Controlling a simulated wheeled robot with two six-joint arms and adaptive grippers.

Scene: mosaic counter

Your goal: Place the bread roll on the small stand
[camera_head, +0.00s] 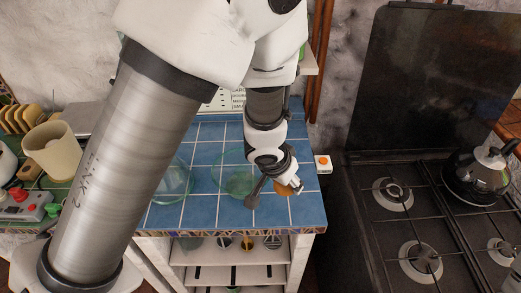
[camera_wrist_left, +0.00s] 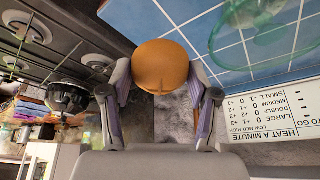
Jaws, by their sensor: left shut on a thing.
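The bread roll (camera_wrist_left: 160,64) is round and orange-brown, with a crease on its near side. My left gripper (camera_wrist_left: 160,82) is shut on it, one finger on each side. In the head view the roll (camera_head: 283,188) shows as a small brown patch, mostly hidden by my left gripper (camera_head: 287,184), above the right part of the blue tiled counter. A green glass dish (camera_head: 237,181) stands left of the gripper; it also shows in the wrist view (camera_wrist_left: 248,22). I cannot tell whether it is the small stand. My right gripper is not in view.
A clear glass bowl (camera_head: 173,183) is farther left on the blue tiled counter (camera_head: 205,211), partly behind my arm. A small white box with an orange top (camera_head: 323,163) is at the counter's right edge. The black stove (camera_head: 400,235) with a kettle (camera_head: 480,172) lies right.

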